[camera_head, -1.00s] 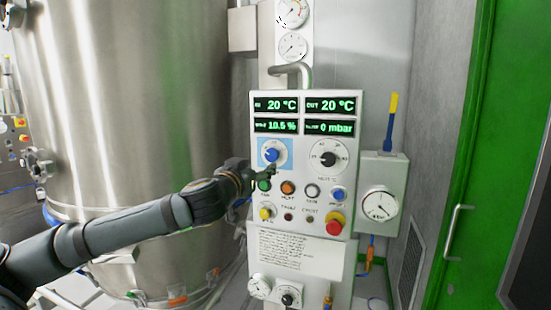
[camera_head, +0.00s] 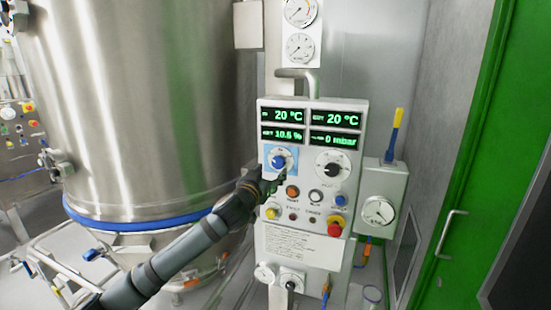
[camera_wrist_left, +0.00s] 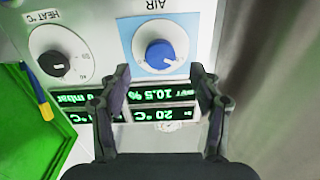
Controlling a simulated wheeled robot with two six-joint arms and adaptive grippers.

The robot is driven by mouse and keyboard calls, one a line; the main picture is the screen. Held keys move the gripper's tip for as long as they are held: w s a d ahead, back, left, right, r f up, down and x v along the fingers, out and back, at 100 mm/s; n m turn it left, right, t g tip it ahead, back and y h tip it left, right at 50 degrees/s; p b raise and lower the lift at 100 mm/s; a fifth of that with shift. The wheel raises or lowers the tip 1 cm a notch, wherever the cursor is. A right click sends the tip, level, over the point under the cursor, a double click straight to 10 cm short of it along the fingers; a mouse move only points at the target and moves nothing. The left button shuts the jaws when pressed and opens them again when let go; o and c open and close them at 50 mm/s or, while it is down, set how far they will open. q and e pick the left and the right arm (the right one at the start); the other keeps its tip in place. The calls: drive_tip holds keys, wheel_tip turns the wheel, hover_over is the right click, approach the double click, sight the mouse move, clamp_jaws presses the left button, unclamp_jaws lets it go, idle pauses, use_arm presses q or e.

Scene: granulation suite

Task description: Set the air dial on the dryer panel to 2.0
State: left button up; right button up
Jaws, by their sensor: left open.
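The dryer panel (camera_head: 312,262) is a white upright box with green displays, dials and buttons. The air dial (camera_head: 279,162) has a blue knob on a white disc with a light blue backing, at the panel's upper left. In the left wrist view the panel appears upside down, and the air dial (camera_wrist_left: 160,53) lies just beyond and between my fingertips, with its white mark toward the lower right. My left gripper (camera_head: 268,182) is open and empty, just below the dial in the head view; the wrist view shows its spread fingers (camera_wrist_left: 162,80) apart from the knob. The dial's scale is too small to read.
The heat dial (camera_head: 332,169) with a black knob sits right of the air dial. Buttons, including an orange one (camera_head: 293,191) and a red emergency knob (camera_head: 335,228), lie below. A large steel vessel (camera_head: 140,100) stands left. A gauge box (camera_head: 380,208) with a yellow-blue lever is at right.

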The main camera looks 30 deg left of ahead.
sight(277, 164)
use_arm(q)
drive_tip(key=x, duration=0.1)
drive_tip(key=p+x, duration=0.1)
drive_tip(key=x, duration=0.1)
drive_tip(key=shift+w+a+r+p, duration=0.15)
drive_tip(key=shift+w+r+p, duration=0.1)
drive_tip(key=shift+w+p, duration=0.15)
drive_tip(key=shift+w+a+f, duration=0.1)
drive_tip(key=shift+w+f, duration=0.1)
drive_tip(key=shift+w, duration=0.45)
drive_tip(key=c, duration=1.2)
